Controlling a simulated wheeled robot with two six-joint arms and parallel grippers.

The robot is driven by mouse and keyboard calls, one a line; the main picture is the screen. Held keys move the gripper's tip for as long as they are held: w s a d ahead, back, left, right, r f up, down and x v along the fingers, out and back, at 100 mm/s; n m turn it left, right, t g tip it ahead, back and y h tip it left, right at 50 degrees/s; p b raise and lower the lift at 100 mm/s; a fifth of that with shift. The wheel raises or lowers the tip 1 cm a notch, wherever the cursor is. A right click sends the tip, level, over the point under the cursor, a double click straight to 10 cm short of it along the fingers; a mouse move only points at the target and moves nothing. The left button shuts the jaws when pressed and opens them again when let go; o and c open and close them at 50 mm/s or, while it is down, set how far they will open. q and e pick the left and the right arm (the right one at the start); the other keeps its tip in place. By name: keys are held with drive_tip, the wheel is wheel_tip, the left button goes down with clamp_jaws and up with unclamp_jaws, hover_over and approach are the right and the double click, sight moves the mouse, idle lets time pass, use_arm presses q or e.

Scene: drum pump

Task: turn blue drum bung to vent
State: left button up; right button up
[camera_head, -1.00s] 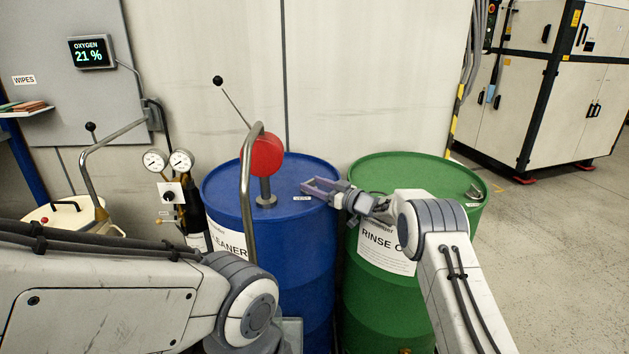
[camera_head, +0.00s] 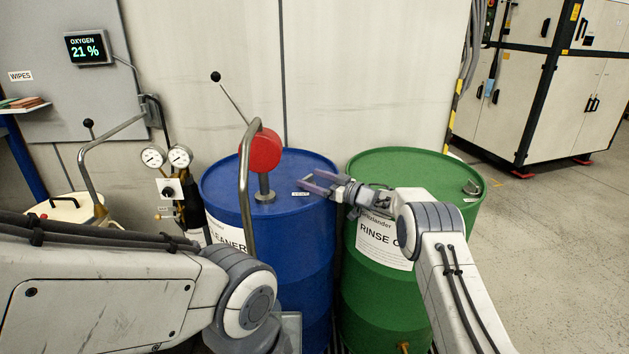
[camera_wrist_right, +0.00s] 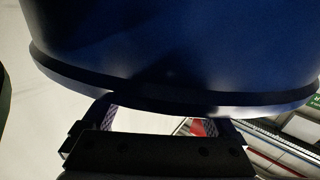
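The blue drum (camera_head: 222,195) stands left of the green drum, with a red-headed pump (camera_head: 260,151) on its top. A small white label (camera_head: 300,194) lies near the right of its top. I cannot make out the bung; my right gripper may cover it. My right gripper (camera_head: 318,183) is over the right edge of the blue drum's top, its two fingers apart with nothing visible between them. In the right wrist view, a dark blue curved body (camera_wrist_right: 180,60) with a rim fills the top, and the fingertips (camera_wrist_right: 157,118) reach its lower edge. My left gripper is out of view.
The green drum (camera_head: 410,170) stands close on the right, below my right forearm. Gauges (camera_head: 166,157) and a cart (camera_head: 66,208) are at left. Open floor (camera_head: 540,240) lies at right.

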drive_tip(key=shift+f, duration=0.1)
drive_tip(key=v, duration=1)
drive_tip(key=shift+s+d+b, duration=0.15)
drive_tip(key=shift+d+b, duration=0.05)
drive_tip(key=shift+b, duration=0.25)
